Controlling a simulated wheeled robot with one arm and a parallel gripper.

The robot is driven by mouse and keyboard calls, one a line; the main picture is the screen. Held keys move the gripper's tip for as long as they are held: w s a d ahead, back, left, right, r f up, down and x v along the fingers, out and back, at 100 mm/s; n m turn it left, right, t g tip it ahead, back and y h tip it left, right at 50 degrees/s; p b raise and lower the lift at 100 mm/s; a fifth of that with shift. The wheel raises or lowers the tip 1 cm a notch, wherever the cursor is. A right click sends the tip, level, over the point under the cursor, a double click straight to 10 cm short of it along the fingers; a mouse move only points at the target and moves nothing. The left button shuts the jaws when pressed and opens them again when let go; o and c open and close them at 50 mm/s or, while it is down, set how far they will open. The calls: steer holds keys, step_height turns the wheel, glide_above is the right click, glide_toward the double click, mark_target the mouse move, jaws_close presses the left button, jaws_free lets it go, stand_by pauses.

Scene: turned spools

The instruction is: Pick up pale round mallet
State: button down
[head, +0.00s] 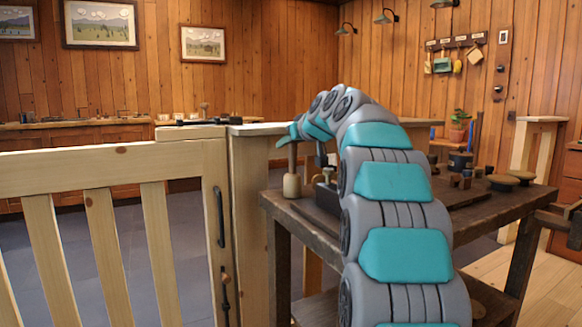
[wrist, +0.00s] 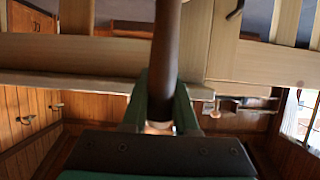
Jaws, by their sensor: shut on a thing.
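The pale round mallet (head: 291,186) hangs upright, head down, at the left end of the dark workbench in the head view. Its brown handle rises to my gripper (head: 291,138). I cannot tell whether the head touches the bench top or is just above it. In the wrist view, the dark handle (wrist: 167,50) runs between the two green fingers of my gripper (wrist: 160,105), which are shut on it. The mallet's head is not clear in the wrist view.
The dark workbench (head: 318,230) carries a dark metal tool, small turned pieces and round discs (head: 503,181) toward the right. A pale wooden railing with a gate (head: 110,170) stands close on the left. A plant pot (head: 458,132) is behind the bench.

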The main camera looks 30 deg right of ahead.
step_height(320, 180, up, 10)
steer(key=p, duration=0.3)
stand_by(0.5)
stand_by(0.3)
steer(key=c, duration=1.2)
jaws_free()
steer(key=shift+c, duration=0.2)
jaws_close()
